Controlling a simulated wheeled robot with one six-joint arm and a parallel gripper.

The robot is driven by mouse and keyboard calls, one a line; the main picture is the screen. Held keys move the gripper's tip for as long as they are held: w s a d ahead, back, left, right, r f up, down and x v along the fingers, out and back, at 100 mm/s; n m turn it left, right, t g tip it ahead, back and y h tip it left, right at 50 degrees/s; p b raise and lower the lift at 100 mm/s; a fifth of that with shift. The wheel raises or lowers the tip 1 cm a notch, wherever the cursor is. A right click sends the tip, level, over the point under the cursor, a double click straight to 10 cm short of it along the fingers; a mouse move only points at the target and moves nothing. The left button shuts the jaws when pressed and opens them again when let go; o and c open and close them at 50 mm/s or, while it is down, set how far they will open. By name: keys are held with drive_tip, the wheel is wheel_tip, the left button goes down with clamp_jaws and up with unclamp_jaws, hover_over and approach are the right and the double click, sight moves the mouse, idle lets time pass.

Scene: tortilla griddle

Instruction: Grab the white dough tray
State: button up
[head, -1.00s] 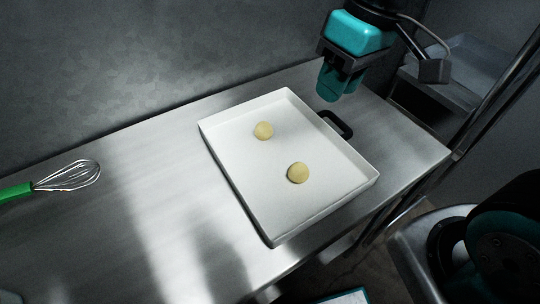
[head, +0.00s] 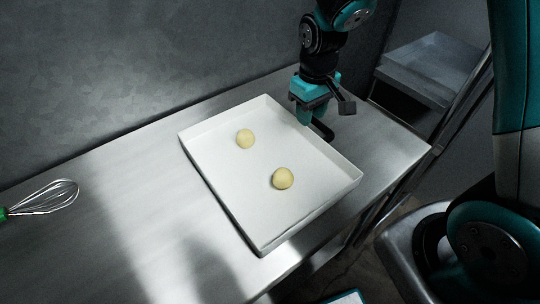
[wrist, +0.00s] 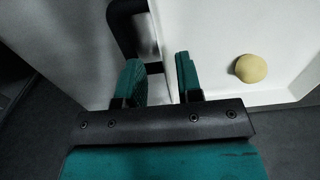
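The white dough tray (head: 225,185) lies flat on the steel table, with a black handle (head: 323,131) on its right side. Two pale dough balls (head: 245,139) (head: 283,178) rest in it. My gripper (head: 304,116) is low at the tray's far right side, by the handle. In the wrist view my gripper (wrist: 160,72) is open, with a clear gap between its teal fingers. The left finger is close to the black handle (wrist: 122,28) and the right finger is over the tray's edge (wrist: 172,40). I cannot tell whether either finger touches.
A whisk (head: 48,197) with a green grip lies at the left of the steel table (head: 110,200). A grey wall (head: 120,70) runs behind. A metal tray (head: 430,65) sits on a shelf at the back right. The table is free between whisk and tray.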

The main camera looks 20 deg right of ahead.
sight(308, 129)
drive_tip(key=shift+w+f+p, duration=0.1)
drive_tip(key=shift+f+p, duration=0.3)
drive_tip(key=shift+f, duration=2.3)
clamp_jaws()
